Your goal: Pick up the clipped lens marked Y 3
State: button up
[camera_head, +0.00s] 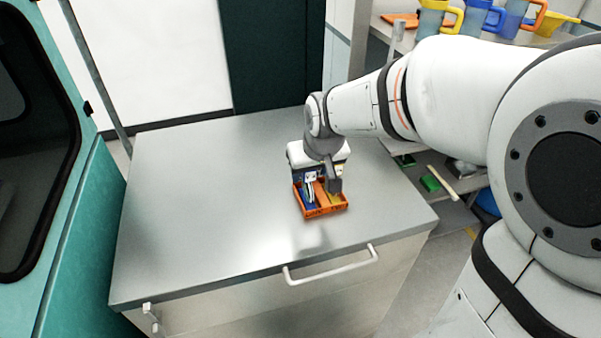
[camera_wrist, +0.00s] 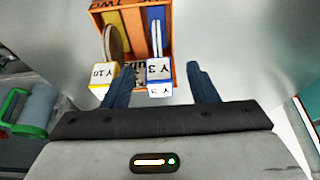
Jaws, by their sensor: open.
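The clipped lens marked Y 3 (camera_wrist: 159,70) shows its white, blue-edged label block near the middle of the wrist view. Its disc stands edge-on in the blue compartment of an orange tray (camera_wrist: 174,52). My gripper (camera_wrist: 153,68) is open, with one dark finger on each side of the Y 3 block. A gap shows on both sides, wider on the right; I cannot tell the height difference. A second clipped lens, marked Y 10 (camera_wrist: 103,74), stands in the yellow compartment just left of the left finger. In the head view, my gripper (camera_head: 322,182) is over the tray (camera_head: 323,211) and hides part of it.
The tray sits on a bare metal cabinet top (camera_head: 210,190) with wide free room around it. A cabinet handle (camera_head: 330,264) juts from the front. Shelves with coloured-handled jugs (camera_head: 482,17) stand at the back right, and a teal machine (camera_head: 85,230) at the left.

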aim_at(308, 181)
jog(key=x, duration=0.6)
jog(key=shift+p, duration=0.3)
jog(key=c, duration=1.1)
